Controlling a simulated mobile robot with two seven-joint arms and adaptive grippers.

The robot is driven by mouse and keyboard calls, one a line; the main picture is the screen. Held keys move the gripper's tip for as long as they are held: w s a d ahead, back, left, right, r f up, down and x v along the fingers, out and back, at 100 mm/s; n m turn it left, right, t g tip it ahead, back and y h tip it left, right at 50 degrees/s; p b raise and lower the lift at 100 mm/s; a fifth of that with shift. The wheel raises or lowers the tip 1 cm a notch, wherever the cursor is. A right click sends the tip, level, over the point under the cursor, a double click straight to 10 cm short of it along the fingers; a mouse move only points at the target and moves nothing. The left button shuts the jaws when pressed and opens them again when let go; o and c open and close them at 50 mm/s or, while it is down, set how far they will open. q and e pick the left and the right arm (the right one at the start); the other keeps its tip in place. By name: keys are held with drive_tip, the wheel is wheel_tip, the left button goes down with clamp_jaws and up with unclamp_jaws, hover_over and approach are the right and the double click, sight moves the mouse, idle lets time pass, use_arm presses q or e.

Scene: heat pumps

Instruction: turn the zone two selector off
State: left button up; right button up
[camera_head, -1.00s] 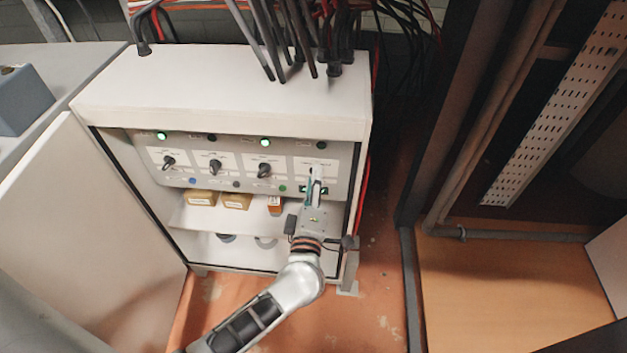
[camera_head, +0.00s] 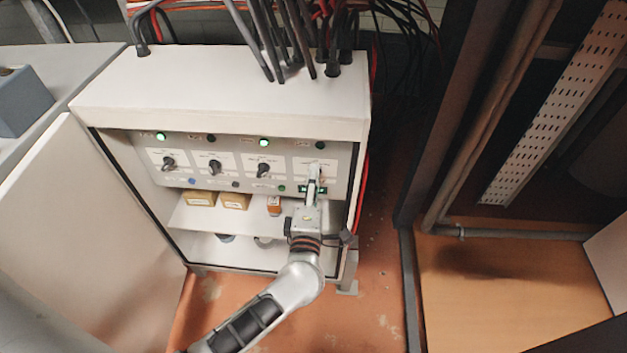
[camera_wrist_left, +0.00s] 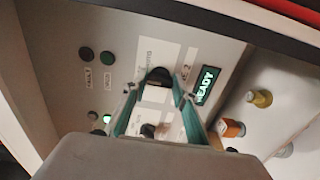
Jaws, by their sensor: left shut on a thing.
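A grey control panel (camera_head: 240,184) holds a row of black selector knobs on white label plates. My left gripper (camera_head: 314,173) is at the rightmost one and hides its knob in the head view. In the left wrist view, my left gripper's (camera_wrist_left: 165,92) two teal fingers are shut on this black selector knob (camera_wrist_left: 158,74). Part of the label beside it seems to end in a 2. A lit READY display (camera_wrist_left: 206,85) is just beside the plate. Two lamps nearby (camera_wrist_left: 96,56) are dark. The neighbouring knob (camera_wrist_left: 148,130) is partly hidden. My right gripper is not in view.
Three other selectors (camera_head: 215,167) stand to the left. Two green lamps (camera_head: 264,142) are lit above the panel row. Small boxes (camera_head: 235,200) and an orange item (camera_head: 274,206) lie on the shelf below. The open cabinet door (camera_head: 95,240) stands left; cables (camera_head: 290,40) rise above.

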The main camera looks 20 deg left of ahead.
use_arm(q)
drive_tip(key=o, duration=1.1)
drive_tip(key=v, duration=1.2)
